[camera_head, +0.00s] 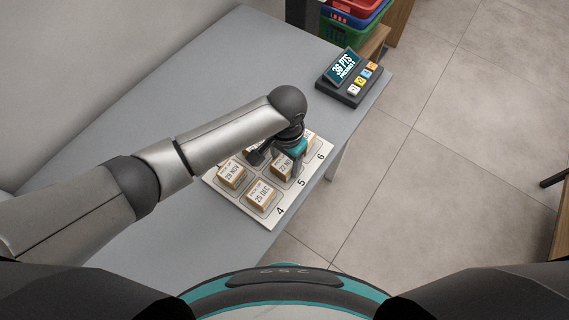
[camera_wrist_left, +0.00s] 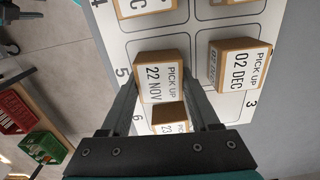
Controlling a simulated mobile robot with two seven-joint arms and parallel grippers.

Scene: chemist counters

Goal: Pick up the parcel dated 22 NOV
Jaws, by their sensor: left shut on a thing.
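The parcel dated 22 NOV (camera_head: 282,168) is a small brown box with a white label, at slot 5 of the numbered white board (camera_head: 233,201). It also shows in the left wrist view (camera_wrist_left: 160,82). My left gripper (camera_wrist_left: 158,78) is shut on this parcel, one dark finger on each side. In the head view the left gripper (camera_head: 284,158) comes down over it and hides part of it. Whether the parcel is clear of the board I cannot tell. My right gripper is not in view.
Parcels dated 29 NOV (camera_head: 231,174), 25 DEC (camera_head: 261,196) and 02 DEC (camera_wrist_left: 240,65) stand close by. Another parcel (camera_wrist_left: 171,118) shows between my fingers. A keypad device with a screen (camera_head: 352,80) and stacked baskets (camera_head: 350,22) are farther back. The grey counter (camera_head: 190,85) has free room.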

